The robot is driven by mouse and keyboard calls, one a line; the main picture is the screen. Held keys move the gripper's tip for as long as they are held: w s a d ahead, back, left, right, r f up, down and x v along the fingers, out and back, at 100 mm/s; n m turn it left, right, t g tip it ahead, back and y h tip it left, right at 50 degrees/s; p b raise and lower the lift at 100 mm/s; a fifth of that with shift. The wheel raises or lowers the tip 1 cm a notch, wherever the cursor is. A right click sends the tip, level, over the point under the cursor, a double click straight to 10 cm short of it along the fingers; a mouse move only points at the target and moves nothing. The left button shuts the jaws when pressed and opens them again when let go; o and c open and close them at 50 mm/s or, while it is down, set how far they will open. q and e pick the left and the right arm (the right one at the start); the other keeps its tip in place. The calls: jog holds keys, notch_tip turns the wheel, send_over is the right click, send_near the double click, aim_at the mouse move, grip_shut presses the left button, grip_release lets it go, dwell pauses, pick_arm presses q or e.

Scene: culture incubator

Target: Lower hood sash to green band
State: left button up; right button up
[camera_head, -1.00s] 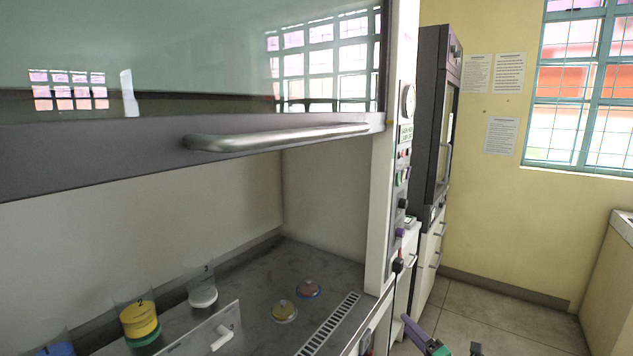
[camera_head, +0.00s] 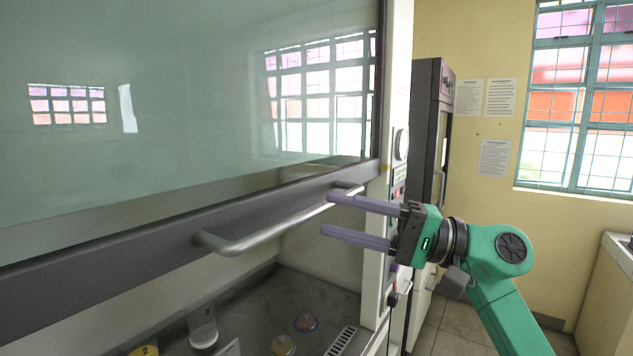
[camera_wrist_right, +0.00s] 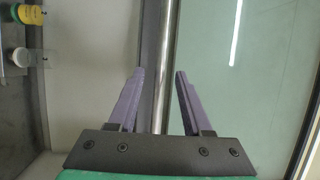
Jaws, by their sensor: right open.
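The hood sash (camera_head: 190,130) is a large glass pane with a dark grey bottom frame (camera_head: 110,240), above an open gap into the hood. A metal bar handle (camera_head: 270,232) is fixed along that frame. My right gripper (camera_head: 327,214) is open, its purple fingers pointing left at the right end of the handle. In the right wrist view the handle (camera_wrist_right: 160,60) runs lengthwise in the picture between the open fingers (camera_wrist_right: 160,72); contact cannot be told. I cannot make out a green band. My left gripper is out of view.
The hood's right post (camera_head: 400,80) carries controls. A dark cabinet (camera_head: 430,110) stands beyond it.

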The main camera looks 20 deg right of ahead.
aim_at(321, 213)
jog(key=x, duration=0.1)
jog(key=p+x, duration=0.1)
jog(key=x, duration=0.1)
jog(key=shift+a+r, duration=0.25)
jog(key=shift+r, duration=0.15)
jog(key=shift+w+a+f, duration=0.2)
jog(key=shift+a, duration=0.1)
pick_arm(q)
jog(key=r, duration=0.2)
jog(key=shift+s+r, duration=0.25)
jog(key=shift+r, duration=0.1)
pick_arm(e)
jog(key=shift+d+f, duration=0.1)
jog(key=shift+c, duration=0.2)
grip_shut()
